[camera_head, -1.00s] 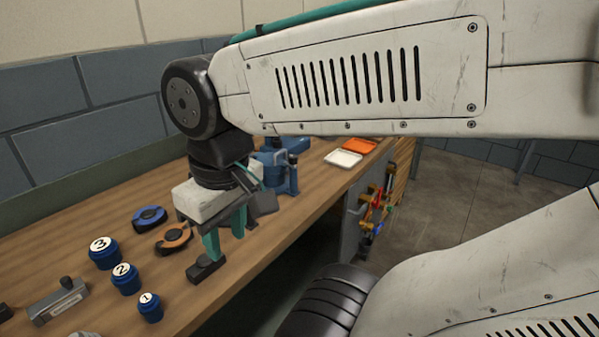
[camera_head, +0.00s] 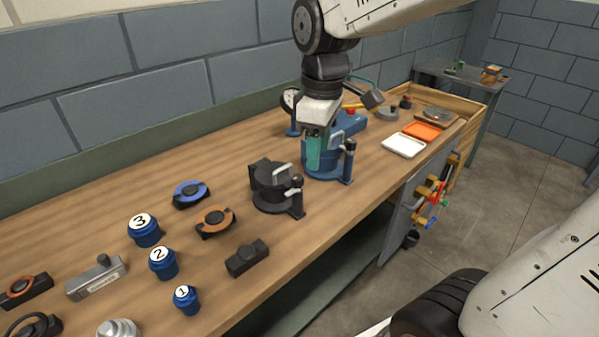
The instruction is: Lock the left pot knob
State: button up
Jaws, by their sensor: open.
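A black pot (camera_head: 268,187) stands on the bench at the middle, with a light lever on top and a dark upright post (camera_head: 297,195) at its right.
Numbered blue knobs (camera_head: 163,262), a blue ring (camera_head: 191,194), an orange ring (camera_head: 215,221) and a black block (camera_head: 247,258) lie to the left. White (camera_head: 404,146) and orange (camera_head: 422,131) trays lie to the right. Bare wood lies along the bench's front edge.

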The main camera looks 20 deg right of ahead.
aim_at(297, 177)
jog(key=w+n, duration=0.1)
jog(key=w, duration=0.1)
jog(key=w+f+n, duration=0.1)
jog(key=w, duration=0.1)
jog(key=w+a+f+n, duration=0.1)
jog(key=w, duration=0.1)
jog(key=shift+w+f, duration=0.1)
jog(key=shift+f, duration=0.15)
jog(key=shift+w+a+f+n, duration=0.1)
jog(key=shift+w+f+n, duration=0.15)
jog(key=shift+n, duration=0.15)
notch_tip(297, 177, down, 8)
jog(key=shift+r, duration=0.15)
jog(key=c, duration=1)
